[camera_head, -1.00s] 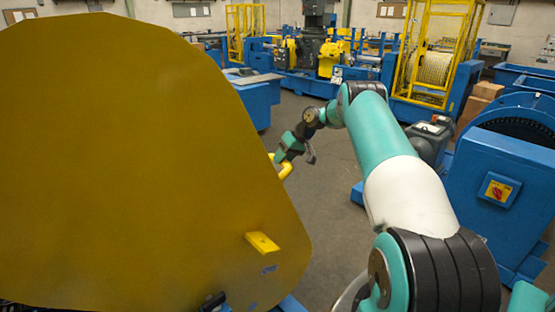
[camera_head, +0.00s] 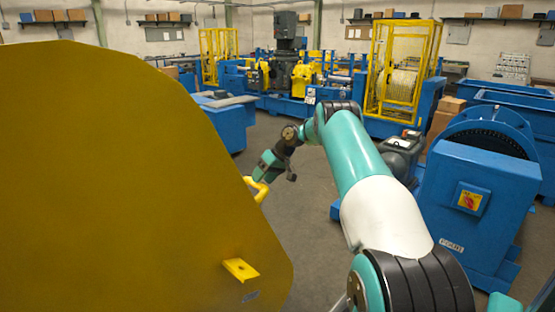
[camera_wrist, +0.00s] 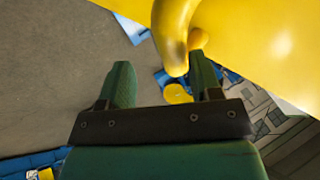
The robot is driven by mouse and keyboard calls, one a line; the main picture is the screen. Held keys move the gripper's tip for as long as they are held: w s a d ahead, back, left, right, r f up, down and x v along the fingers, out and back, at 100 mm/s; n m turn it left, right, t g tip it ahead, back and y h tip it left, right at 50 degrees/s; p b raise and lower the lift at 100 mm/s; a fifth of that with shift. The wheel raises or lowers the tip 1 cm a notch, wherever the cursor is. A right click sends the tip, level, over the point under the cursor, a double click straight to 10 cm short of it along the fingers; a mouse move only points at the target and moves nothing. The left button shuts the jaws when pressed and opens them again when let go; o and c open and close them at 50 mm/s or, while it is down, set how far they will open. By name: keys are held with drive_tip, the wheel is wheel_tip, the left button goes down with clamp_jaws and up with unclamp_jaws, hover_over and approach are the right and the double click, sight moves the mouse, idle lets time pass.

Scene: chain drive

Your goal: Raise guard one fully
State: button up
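Guard one, as I take it, is the large yellow panel (camera_head: 110,180) filling the left of the head view. A yellow bent handle (camera_head: 258,188) sticks out from its right edge. My gripper (camera_head: 262,177) is right at this handle. In the wrist view, the handle (camera_wrist: 172,35) comes down from the top toward the gap between the two green fingers of my gripper (camera_wrist: 163,72). The fingers are spread wide apart, with the handle's lower end nearer the right finger. I cannot tell whether it touches that finger. The guard (camera_wrist: 270,40) shows at the upper right.
A small yellow tab (camera_head: 240,269) juts from the guard's lower right. A blue machine (camera_head: 465,245) with a red-and-yellow switch (camera_head: 469,200) stands at the right. A yellow cage (camera_head: 400,70) stands further back. Grey floor (camera_head: 300,215) between them is clear.

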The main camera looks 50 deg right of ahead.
drive_tip(key=p+v, duration=0.6)
drive_tip(key=v, duration=1)
drive_tip(key=shift+a+f, duration=0.1)
drive_tip(key=shift+f, duration=0.05)
